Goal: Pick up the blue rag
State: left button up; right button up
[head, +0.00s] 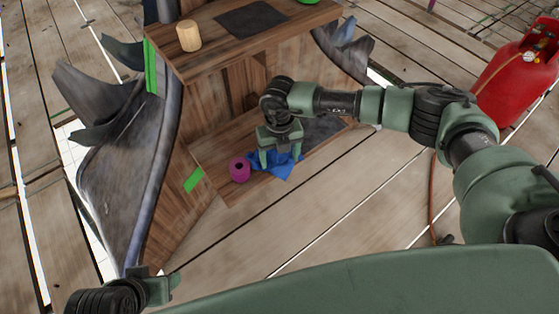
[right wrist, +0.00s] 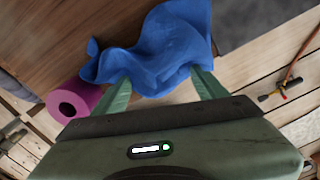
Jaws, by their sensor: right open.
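The blue rag (head: 282,166) lies crumpled on the lower wooden shelf, near its front edge. My right gripper (head: 277,157) is over the rag, pointing down at it. In the right wrist view the rag (right wrist: 160,48) spreads in front of and between the two green fingers (right wrist: 160,88). The fingers are apart, and their tips reach the rag's near edge; I cannot tell whether they touch it. Part of the rag is hidden behind the gripper in the head view. My left arm shows at the bottom left, but its fingers cannot be made out clearly.
A magenta roll (head: 240,170) stands on the shelf just left of the rag; it also shows in the right wrist view (right wrist: 72,103). A wooden cylinder (head: 188,36) stands on the upper shelf (head: 215,55). A red gas tank (head: 512,75) stands at the right.

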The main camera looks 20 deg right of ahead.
jog(key=shift+f, duration=0.2)
jog(key=shift+c, duration=0.2)
pick_arm(q)
jog(key=shift+w, duration=0.15)
pick_arm(e)
jog(key=shift+s, duration=0.1)
grip_shut()
pick_arm(q)
jog(key=shift+d, duration=0.1)
pick_arm(e)
jog(key=shift+r, duration=0.1)
notch_tip(320, 180, up, 4)
jog(key=p, duration=0.3)
pick_arm(q)
jog(key=s+f+g+p, duration=0.1)
jog(key=s+f+p, duration=0.1)
jog(key=f, duration=0.9)
jog(key=s+f+g+p, duration=0.1)
jog(key=s+f+p, duration=0.2)
jog(key=f, duration=0.8)
jog(key=shift+s+a+p, duration=0.2)
jog(key=shift+a+p, duration=0.15)
jog(key=shift+p, duration=0.35)
pick_arm(e)
notch_tip(320, 180, up, 8)
